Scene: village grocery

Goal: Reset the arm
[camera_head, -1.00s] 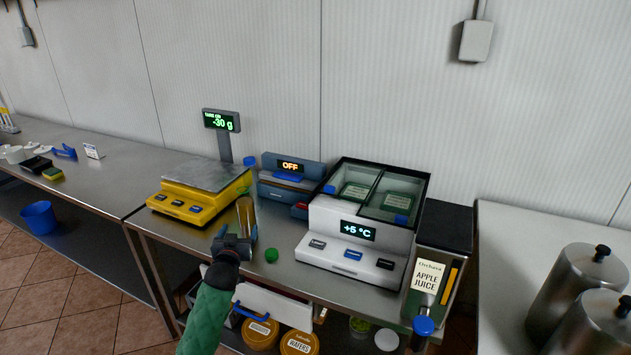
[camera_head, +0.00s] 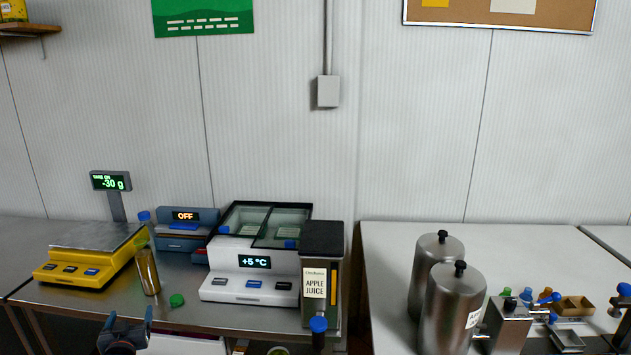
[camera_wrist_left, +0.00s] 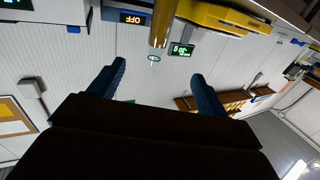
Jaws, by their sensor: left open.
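My left gripper (camera_head: 125,325) is at the bottom left of the head view, in front of the counter's front edge. It is open, with nothing between its fingers. In the left wrist view, which is upside down, its two dark blue fingers (camera_wrist_left: 158,88) stand wide apart. A golden-brown cylinder (camera_head: 148,272) stands on the steel counter beyond the gripper, apart from it; it also shows in the left wrist view (camera_wrist_left: 160,22). My right gripper is not seen.
A yellow scale (camera_head: 85,262) reading -30 g, a green cap (camera_head: 177,300), a white cooling unit (camera_head: 248,283) reading +5 °C and an apple juice dispenser (camera_head: 321,265) stand on the counter. Two steel canisters (camera_head: 452,305) stand on the right counter.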

